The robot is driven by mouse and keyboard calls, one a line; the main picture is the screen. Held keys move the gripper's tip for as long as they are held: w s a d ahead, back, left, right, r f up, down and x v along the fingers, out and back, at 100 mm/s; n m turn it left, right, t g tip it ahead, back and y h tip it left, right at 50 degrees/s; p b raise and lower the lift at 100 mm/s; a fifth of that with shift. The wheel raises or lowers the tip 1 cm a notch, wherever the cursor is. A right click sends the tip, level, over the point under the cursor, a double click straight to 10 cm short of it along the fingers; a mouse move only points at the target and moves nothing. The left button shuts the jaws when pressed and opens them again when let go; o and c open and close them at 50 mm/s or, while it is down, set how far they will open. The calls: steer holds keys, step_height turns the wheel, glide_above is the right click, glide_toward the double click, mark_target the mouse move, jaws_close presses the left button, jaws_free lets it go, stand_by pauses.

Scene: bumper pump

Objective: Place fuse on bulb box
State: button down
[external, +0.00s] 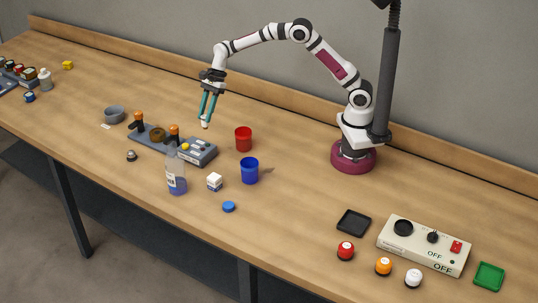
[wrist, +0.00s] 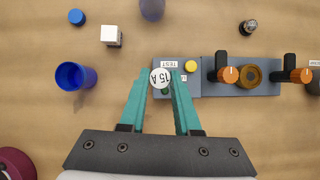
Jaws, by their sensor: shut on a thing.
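My gripper (external: 206,118) has its teal fingers shut on the fuse, a small white piece (external: 205,125) at the fingertips. In the wrist view my gripper (wrist: 161,84) shows the fuse (wrist: 160,77) as a round white face marked 15 A. The fuse is held above the table, beyond the grey device and left of the red cup in the external view. A small white box (external: 215,181) stands on the table near the blue cup and also shows in the wrist view (wrist: 111,36). It may be the bulb box; its label is too small to read.
The grey device (external: 145,142) has orange-topped posts and a yellow button. A bottle (external: 176,175), red cup (external: 243,139), blue cup (external: 249,171) and blue cap (external: 229,207) stand around the white box. A cream control box (external: 424,247) is at right. The table's middle front is clear.

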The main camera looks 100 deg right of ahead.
steer(key=s+a+r+n+y, duration=0.1)
steer(key=s+a+r+n, duration=0.1)
steer(key=s+a, duration=0.35)
glide_above(215, 175)
steer(key=shift+g, duration=0.4)
step_height(215, 175, down, 11)
steer(key=shift+r, duration=0.1)
steer(key=shift+f, duration=0.2)
steer(key=shift+f, duration=0.1)
steer(key=c, duration=0.6)
jaws_free()
